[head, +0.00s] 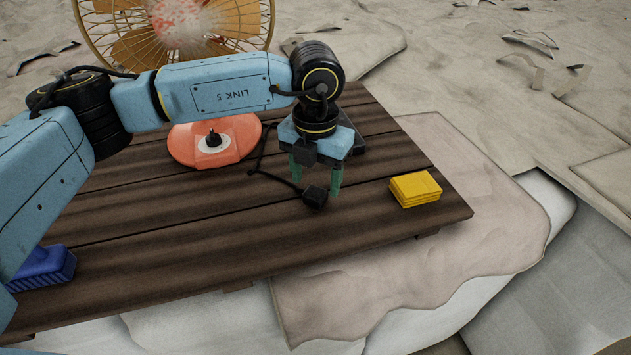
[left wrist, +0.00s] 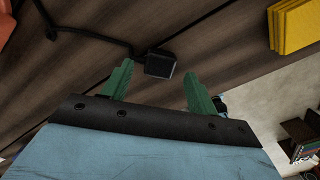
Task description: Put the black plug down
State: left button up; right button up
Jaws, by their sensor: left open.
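The black plug (head: 314,197) lies on the dark wooden table (head: 200,225), with its black cord running back to the left. It also shows in the left wrist view (left wrist: 160,64), just beyond my fingertips and between their lines. My left gripper (head: 316,188) points down above the table close to the plug. Its green fingers are apart, with nothing between them, and they also show in the left wrist view (left wrist: 157,78). My right gripper is in neither view.
A yellow folded cloth (head: 415,189) lies right of the plug near the table's right edge. A fan (head: 180,25) with an orange base (head: 215,141) stands behind my left arm. A blue brush-like object (head: 42,268) sits at the left. The front middle of the table is clear.

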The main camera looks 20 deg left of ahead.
aim_at(316, 192)
pick_arm(q)
notch_tip(316, 192, up, 10)
jog(key=b, duration=0.1)
jog(key=shift+r+b, duration=0.15)
jog(key=shift+b, duration=0.2)
